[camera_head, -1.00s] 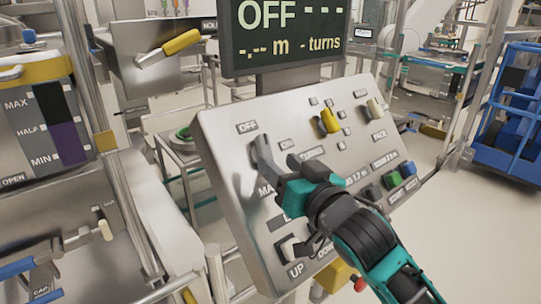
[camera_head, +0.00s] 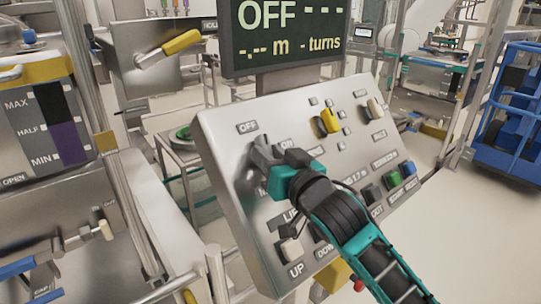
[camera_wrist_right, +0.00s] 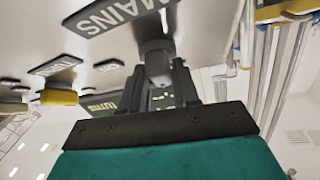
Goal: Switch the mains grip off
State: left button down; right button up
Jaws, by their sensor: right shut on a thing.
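The grey mains grip (camera_head: 259,155) sits on the upper left of the tilted metal control panel (camera_head: 222,135), just below the OFF label and left of the ON label. My right gripper (camera_head: 272,152) is at the grip, with its dark fingers shut on it and partly hiding it. The right wrist view shows the grip (camera_wrist_right: 157,60) between the fingers (camera_wrist_right: 165,85), near the MAINS label. The exact angle of the grip is hard to tell. The display (camera_head: 285,30) above reads OFF. My left gripper is not in view.
The panel also carries a yellow knob (camera_head: 328,121), a pale knob (camera_head: 375,108), green (camera_head: 392,180) and blue (camera_head: 408,169) buttons, and a white UP/DOWN switch (camera_head: 291,249). A yellow-handled lever (camera_head: 181,42) stands behind left. A blue frame (camera_head: 510,120) is at right.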

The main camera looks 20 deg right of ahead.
grip_shut()
jog(key=shift+d+r+n+y+p, duration=0.15)
jog(key=shift+n+y+p, duration=0.45)
jog(key=shift+n+p, duration=0.3)
jog(key=shift+n+g+y, duration=0.3)
jog(key=shift+n+y, duration=0.5)
jog(key=shift+n, duration=0.3)
jog(key=o, duration=0.6)
grip_release()
jog(key=shift+f, duration=0.2)
jog(key=shift+b+v, duration=0.6)
jog(key=shift+v, duration=5.8)
jog(key=shift+r, duration=0.1)
